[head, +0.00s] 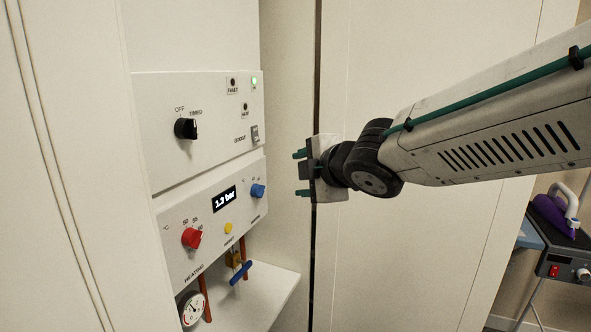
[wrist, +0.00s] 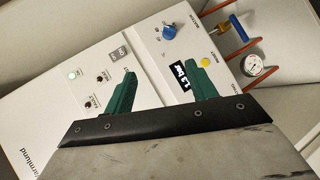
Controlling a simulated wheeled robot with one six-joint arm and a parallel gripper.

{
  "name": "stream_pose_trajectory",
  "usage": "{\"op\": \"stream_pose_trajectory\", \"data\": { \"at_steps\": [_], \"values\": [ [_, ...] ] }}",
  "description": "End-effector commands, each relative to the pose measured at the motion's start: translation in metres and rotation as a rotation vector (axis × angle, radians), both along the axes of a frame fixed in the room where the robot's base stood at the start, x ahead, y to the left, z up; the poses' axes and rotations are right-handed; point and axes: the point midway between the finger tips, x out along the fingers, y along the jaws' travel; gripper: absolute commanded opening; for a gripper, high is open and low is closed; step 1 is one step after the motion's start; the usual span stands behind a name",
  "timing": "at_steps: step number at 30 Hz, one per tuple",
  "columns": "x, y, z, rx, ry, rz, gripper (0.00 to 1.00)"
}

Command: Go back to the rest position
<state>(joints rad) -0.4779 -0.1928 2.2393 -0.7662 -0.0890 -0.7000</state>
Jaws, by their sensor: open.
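My gripper (head: 298,173) is open and empty in the head view. It hangs in the air to the right of a white boiler control panel. In the wrist view, its two green fingers (wrist: 160,90) stand apart, with the panel behind them. The panel's upper part (head: 205,150) has a black knob (head: 186,128), a switch (head: 254,133) and a lit green lamp (head: 254,82). The lower part has a red knob (head: 192,238), a blue knob (head: 258,191), a yellow button (head: 228,228) and a display (head: 224,199) reading about 1.3 bar.
Below the panel are a pressure gauge (head: 192,308), copper pipes and a blue-handled valve (head: 240,272) above a white shelf (head: 262,300). Cabinet walls (head: 440,255) stand on both sides. At the far right is a station with a purple and white iron (head: 560,212).

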Motion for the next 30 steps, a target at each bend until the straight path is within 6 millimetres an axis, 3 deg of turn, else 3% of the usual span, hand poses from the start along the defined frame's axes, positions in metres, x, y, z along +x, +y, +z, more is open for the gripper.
{"op": "stream_pose_trajectory", "data": {
  "at_steps": [1,5,9,12,16,19,23,30],
  "values": [
    [-0.005,-0.033,-0.013,0.032,0.105,-0.145,0.57],
    [-0.039,-0.118,-0.051,0.145,0.395,-0.557,0.57],
    [-0.11,-0.191,-0.085,0.28,0.682,-0.983,0.57],
    [-0.172,-0.224,-0.103,0.371,0.872,-1.256,0.57],
    [-0.25,-0.244,-0.114,0.483,1.084,-1.536,0.57],
    [-0.285,-0.249,-0.116,0.553,1.172,-1.631,0.57],
    [-0.295,-0.257,-0.113,0.638,1.159,-1.657,0.57],
    [-0.296,-0.264,-0.109,0.675,1.136,-1.673,0.57]
  ]
}}
